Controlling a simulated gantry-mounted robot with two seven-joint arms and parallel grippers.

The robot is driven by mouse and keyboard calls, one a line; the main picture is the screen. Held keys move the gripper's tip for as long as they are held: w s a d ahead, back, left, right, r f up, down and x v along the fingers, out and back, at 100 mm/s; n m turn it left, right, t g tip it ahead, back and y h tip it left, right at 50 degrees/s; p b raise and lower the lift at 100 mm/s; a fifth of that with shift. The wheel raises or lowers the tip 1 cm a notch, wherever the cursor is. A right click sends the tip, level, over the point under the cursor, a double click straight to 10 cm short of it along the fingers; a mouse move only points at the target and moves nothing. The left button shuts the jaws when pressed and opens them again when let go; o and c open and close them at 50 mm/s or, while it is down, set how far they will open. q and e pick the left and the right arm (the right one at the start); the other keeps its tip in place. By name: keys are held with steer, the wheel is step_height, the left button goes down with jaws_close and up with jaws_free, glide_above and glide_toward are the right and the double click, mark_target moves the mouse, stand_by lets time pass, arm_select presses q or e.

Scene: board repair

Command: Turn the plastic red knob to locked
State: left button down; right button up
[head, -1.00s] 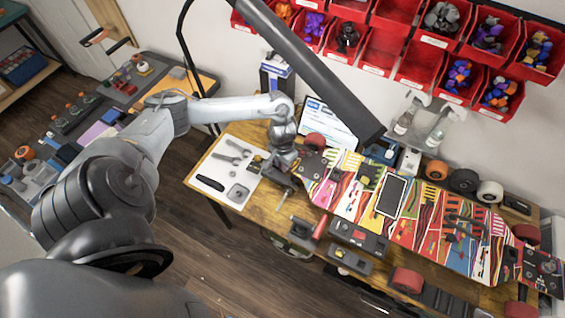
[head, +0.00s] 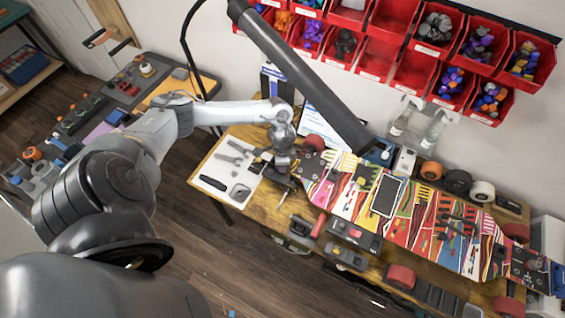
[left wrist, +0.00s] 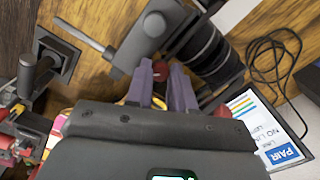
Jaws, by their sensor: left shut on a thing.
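The red knob (left wrist: 161,71) shows as a small dark red piece in the left wrist view, next to a black device (left wrist: 152,27) with a round grey cap. My left gripper (left wrist: 163,78) has its two purple fingers shut on the knob from both sides. The fingers hide part of the knob, and I cannot read its turned position. In the head view my left gripper (head: 284,172) is at the left end of the colourful board (head: 345,190), and the knob is hidden there. My right gripper is not in view.
A white mat (head: 217,167) with tools lies left of the gripper. Black ribbed cylinders (left wrist: 207,50) stand right of the device in the wrist view. A monitor (head: 328,128) stands behind. A dark lamp arm (head: 300,75) hangs over the table. Red bins (head: 385,52) line the wall.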

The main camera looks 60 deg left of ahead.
arm_select(q)
steer(key=m, duration=0.4)
steer(key=shift+m, duration=2.2)
steer(key=c, duration=1.3)
jaws_free()
steer(key=shift+o, duration=0.2)
steer(key=shift+r, duration=0.15)
step_height(320, 180, up, 11)
steer(key=shift+f, duration=0.2)
